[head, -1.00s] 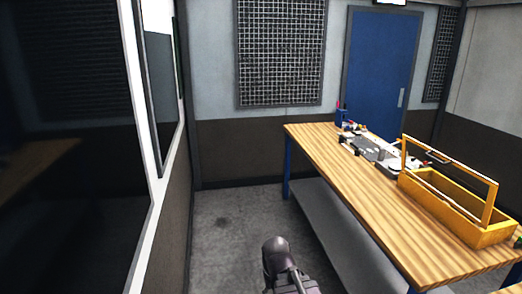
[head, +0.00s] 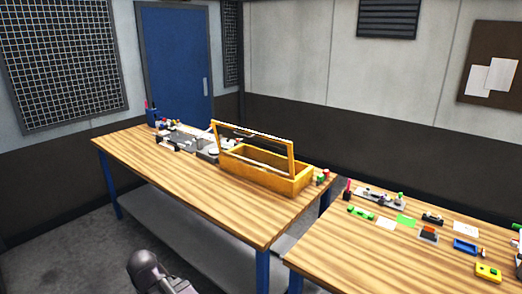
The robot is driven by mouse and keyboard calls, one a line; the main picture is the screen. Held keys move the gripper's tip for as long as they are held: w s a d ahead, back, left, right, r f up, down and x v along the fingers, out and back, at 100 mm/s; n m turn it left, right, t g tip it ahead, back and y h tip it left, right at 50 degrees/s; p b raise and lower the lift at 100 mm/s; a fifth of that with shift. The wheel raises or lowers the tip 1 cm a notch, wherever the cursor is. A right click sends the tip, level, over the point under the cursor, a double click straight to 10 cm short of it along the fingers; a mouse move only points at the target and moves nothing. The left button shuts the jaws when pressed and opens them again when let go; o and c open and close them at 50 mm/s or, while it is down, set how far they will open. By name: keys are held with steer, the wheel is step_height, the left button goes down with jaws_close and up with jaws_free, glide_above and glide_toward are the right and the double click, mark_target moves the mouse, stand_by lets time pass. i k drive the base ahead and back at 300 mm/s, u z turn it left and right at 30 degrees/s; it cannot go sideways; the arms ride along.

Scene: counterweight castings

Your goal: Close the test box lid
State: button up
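The yellow test box (head: 270,180) stands on the wooden workbench (head: 190,188), near its right end. Its lid (head: 291,151) is a framed panel raised at an angle above the box, so the box is open. A dark bar, likely a handle, shows on the frame's top edge. My arm (head: 148,272) shows as a dark rounded part at the bottom of the head view, well short of the bench. My gripper's fingers are not in view.
Several small items lie left of the box. A blue door (head: 175,65) is behind. The bench's front left half is bare.

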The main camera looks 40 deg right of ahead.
mark_target(289, 145)
steer(key=z, duration=1.4)
steer(key=i, duration=0.55)
steer(key=u, duration=0.05)
steer(key=k, duration=0.55)
steer(key=z, duration=0.05)
